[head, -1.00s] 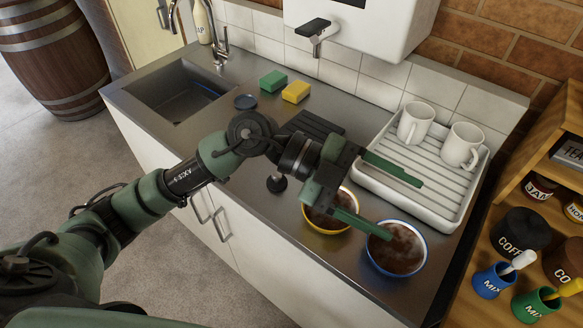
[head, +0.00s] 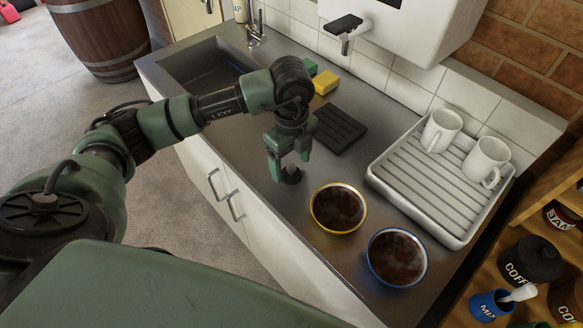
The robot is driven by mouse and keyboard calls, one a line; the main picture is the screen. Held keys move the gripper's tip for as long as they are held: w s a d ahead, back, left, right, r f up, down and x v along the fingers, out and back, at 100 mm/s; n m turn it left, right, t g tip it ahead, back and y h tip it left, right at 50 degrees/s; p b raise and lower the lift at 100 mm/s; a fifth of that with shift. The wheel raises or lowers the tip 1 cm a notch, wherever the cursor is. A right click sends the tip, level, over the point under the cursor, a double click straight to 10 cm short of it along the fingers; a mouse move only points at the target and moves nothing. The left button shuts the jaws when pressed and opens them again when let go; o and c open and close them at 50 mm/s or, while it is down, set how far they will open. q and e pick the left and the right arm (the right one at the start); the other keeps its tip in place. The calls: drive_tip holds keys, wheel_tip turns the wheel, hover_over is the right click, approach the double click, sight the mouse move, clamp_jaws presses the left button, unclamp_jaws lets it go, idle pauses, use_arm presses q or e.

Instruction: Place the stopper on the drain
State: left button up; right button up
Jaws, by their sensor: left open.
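The black stopper (head: 291,177) stands on the steel counter near its front edge, left of the yellow-rimmed bowl. My left gripper (head: 288,166) points down over it, open, with its green fingers to either side of the stopper's upper part. The fingers hide part of the stopper, and I cannot tell whether they touch it. The sink (head: 198,62) is at the far left of the counter; I cannot make out its drain. My right gripper is not in view.
A yellow-rimmed bowl (head: 338,208) and a blue-rimmed bowl (head: 397,257) of dark liquid stand close to the right. Behind are a black ribbed mat (head: 341,129), a yellow sponge (head: 326,82) and a white drying rack (head: 456,237) with two mugs. A tap (head: 256,28) stands behind the sink.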

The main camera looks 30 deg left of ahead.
use_arm(q)
drive_tip(key=shift+f, duration=1.05)
clamp_jaws()
